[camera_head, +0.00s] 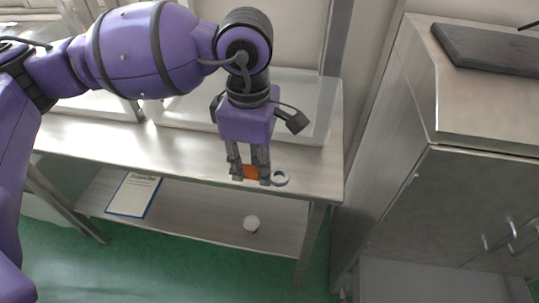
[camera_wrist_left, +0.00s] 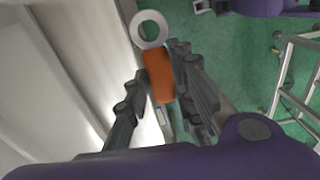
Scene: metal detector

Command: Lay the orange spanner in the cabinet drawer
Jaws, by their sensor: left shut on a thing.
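The spanner has an orange handle and a grey ring end. My left gripper (camera_head: 251,178) is shut on its orange handle (camera_head: 250,172), and the ring end (camera_head: 280,177) sticks out to the right. In the left wrist view the orange spanner (camera_wrist_left: 159,76) lies between the fingers of my left gripper (camera_wrist_left: 160,85), with the ring at the top. The spanner is at the front edge of the metal table; I cannot tell if it touches the top. A metal cabinet (camera_head: 445,205) stands on the right, with an open drawer (camera_head: 430,281) low at its front.
A dark flat item (camera_head: 490,48) lies on the cabinet top. Green floor shows between table and cabinet.

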